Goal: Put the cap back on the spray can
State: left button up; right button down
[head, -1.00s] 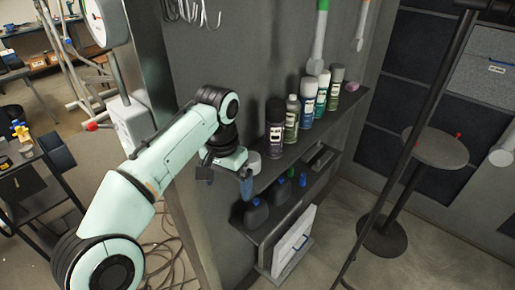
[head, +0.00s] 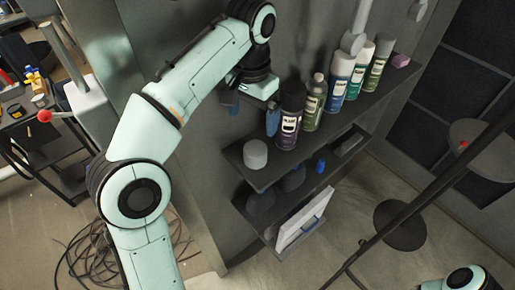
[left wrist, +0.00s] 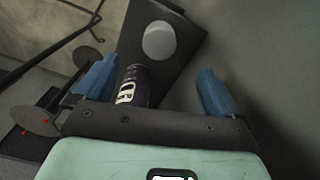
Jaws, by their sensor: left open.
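A dark spray can (head: 288,122) with a white and purple label stands upright on the upper shelf, at the near end of a row of cans. A short pale grey cylinder (head: 255,154), which looks like the cap, sits apart on the shelf's near end. It shows as a pale disc in the left wrist view (left wrist: 160,41). My left gripper (head: 252,110) is open and empty, with blue fingers, just left of the dark can. In the left wrist view, the can (left wrist: 133,88) appears close to the left finger; I cannot tell if they touch. My right gripper is out of view.
Several other cans, including a green one (head: 312,103) and a blue one (head: 337,85), stand close behind the dark can. The lower shelf (head: 262,224) holds dark bottles. A grey wall borders the shelves. A dark pole (head: 425,177) slants across the right side.

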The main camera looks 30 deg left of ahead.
pick_arm(q)
jog(key=b, duration=0.3)
send_over(254, 149)
jog(key=f, duration=0.7)
jog(key=shift+s+f, duration=0.25)
jog(key=shift+s, duration=0.15)
jog(key=shift+w+f, duration=0.1)
jog(key=shift+f, duration=0.2)
jog(key=shift+w, duration=0.15)
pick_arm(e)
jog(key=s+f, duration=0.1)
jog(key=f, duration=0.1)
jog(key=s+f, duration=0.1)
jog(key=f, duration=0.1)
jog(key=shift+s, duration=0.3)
pick_arm(q)
notch_tip(254, 149, down, 5)
jog(key=shift+f+b, duration=0.15)
jog(key=shift+b, duration=0.6)
jog(key=shift+w, duration=0.1)
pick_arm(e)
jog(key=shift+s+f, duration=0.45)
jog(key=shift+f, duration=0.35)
